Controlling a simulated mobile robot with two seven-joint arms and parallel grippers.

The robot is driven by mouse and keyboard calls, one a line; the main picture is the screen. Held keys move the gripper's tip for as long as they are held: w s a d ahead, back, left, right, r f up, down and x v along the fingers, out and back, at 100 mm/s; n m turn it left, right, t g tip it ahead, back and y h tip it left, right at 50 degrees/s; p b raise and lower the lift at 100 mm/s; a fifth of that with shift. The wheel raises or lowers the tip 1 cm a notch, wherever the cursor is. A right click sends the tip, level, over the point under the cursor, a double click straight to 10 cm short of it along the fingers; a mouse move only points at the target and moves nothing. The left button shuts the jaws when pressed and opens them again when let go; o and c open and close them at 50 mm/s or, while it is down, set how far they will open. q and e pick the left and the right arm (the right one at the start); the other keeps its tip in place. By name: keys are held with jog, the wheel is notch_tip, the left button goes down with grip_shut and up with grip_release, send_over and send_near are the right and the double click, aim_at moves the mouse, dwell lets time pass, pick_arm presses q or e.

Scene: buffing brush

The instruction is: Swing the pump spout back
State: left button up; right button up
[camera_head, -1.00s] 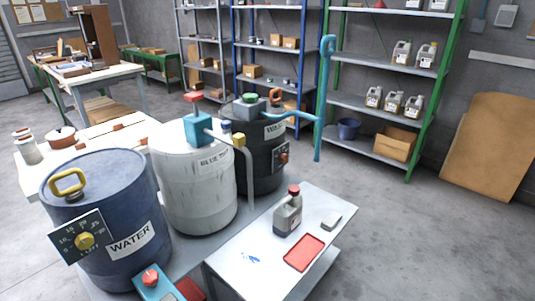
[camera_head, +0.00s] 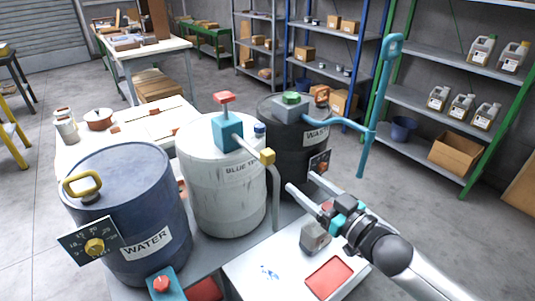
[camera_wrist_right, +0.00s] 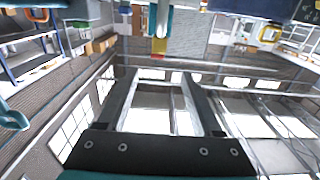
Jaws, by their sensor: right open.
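A white barrel (camera_head: 228,200) carries a pump with a teal body (camera_head: 227,130) and red top. Its grey spout (camera_head: 276,195) runs right from the pump through a yellow collar (camera_head: 267,156), then bends down. A dark barrel (camera_head: 291,150) behind has a grey-green pump head (camera_head: 292,105) with a teal arm (camera_head: 345,124) reaching right to a tall teal handle (camera_head: 379,100). My right gripper (camera_head: 303,184) is open and empty, just right of the grey spout and apart from it. Its open fingers also show in the wrist view (camera_wrist_right: 157,75). My left gripper is out of view.
A blue water barrel (camera_head: 125,210) stands at left. Below my right arm, a low white table holds a grey bottle (camera_head: 315,237), partly hidden, and a red tray (camera_head: 328,277). Shelves with bottles and a cardboard box (camera_head: 458,154) stand behind. Floor at right is clear.

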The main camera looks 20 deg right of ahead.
aim_at(271, 157)
jog(key=b+x, duration=0.2)
jog(key=x, duration=1.2)
jog(key=shift+w+f, duration=0.15)
jog(key=shift+w, duration=0.2)
jog(key=shift+c, duration=0.3)
grip_shut()
dwell(0.8)
